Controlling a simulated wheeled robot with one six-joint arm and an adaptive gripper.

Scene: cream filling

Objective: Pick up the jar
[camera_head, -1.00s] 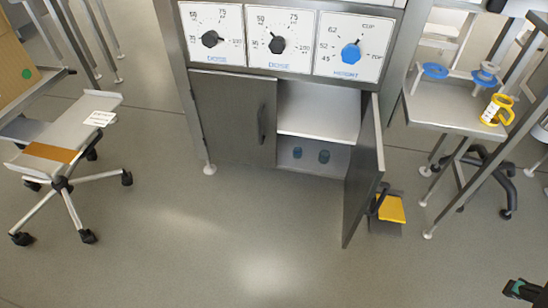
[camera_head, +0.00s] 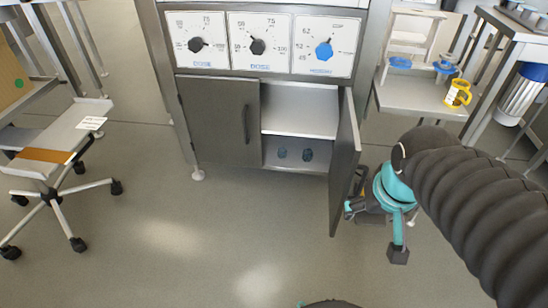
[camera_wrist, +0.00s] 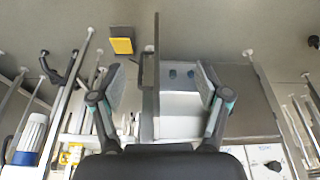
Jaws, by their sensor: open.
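Two small dark blue-teal jars stand on the floor of the open cabinet, a left one (camera_head: 282,153) and a right one (camera_head: 307,155). They also show small in the wrist view, as one jar (camera_wrist: 173,73) and the other jar (camera_wrist: 190,73). I cannot tell which is the task's jar. My gripper (camera_head: 374,230) is open and empty, to the right of the open cabinet door and apart from the jars. In the wrist view its two fingers (camera_wrist: 160,85) stand wide apart, with the door and cabinet seen between them.
The open cabinet door (camera_head: 345,165) stands out between my gripper and the jars. A yellow dustpan-like thing (camera_wrist: 122,45) lies on the floor right of the door. A side table (camera_head: 420,97) holds a yellow jug (camera_head: 457,93). The floor before the cabinet is clear.

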